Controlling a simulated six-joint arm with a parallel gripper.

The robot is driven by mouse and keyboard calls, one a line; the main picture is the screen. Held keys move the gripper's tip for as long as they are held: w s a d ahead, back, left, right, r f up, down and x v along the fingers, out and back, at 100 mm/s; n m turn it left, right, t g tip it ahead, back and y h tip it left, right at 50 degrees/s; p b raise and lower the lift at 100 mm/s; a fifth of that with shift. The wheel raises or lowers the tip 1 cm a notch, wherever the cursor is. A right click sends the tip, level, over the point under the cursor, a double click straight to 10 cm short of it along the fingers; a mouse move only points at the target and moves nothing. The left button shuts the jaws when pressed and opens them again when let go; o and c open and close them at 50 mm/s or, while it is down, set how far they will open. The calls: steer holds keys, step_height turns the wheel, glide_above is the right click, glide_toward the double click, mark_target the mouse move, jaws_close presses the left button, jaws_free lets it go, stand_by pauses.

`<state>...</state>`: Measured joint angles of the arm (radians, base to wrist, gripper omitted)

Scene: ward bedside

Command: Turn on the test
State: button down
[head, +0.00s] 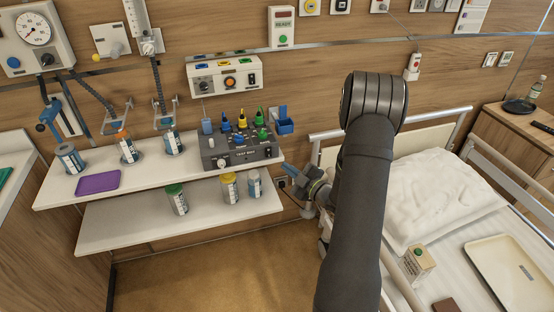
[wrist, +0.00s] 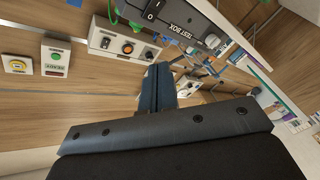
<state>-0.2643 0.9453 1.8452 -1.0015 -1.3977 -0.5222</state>
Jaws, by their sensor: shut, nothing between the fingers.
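The grey test box (head: 240,151) stands on the upper white shelf in the head view, with coloured plugs on top and knobs and a switch on its front. In the wrist view the box (wrist: 185,30), lettered TEST BOX, is at the top with its black rocker switch (wrist: 152,10); which way the rocker is set I cannot tell. My gripper (head: 288,170) is just right of the box and shelf end, apart from the box as far as I can see. In the wrist view its blue fingers (wrist: 157,84) are shut and empty.
A white wall panel (head: 225,77) with knobs is above the box. A READY unit (head: 281,27) with a green button is higher up. Jars and a purple tray (head: 98,182) share the shelf. A blue wall holder (head: 284,122) is near my gripper. The bed is at right.

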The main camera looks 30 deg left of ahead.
steer(key=w+d+f+n+g, duration=0.3)
steer(key=n+g, duration=0.3)
steer(key=n, duration=0.5)
steer(key=shift+w+d, duration=0.35)
steer(key=shift+d, duration=0.5)
glide_toward(266, 157)
steer(key=s+a, duration=0.3)
steer(key=shift+w+a, duration=1.45)
steer(key=shift+w, duration=0.05)
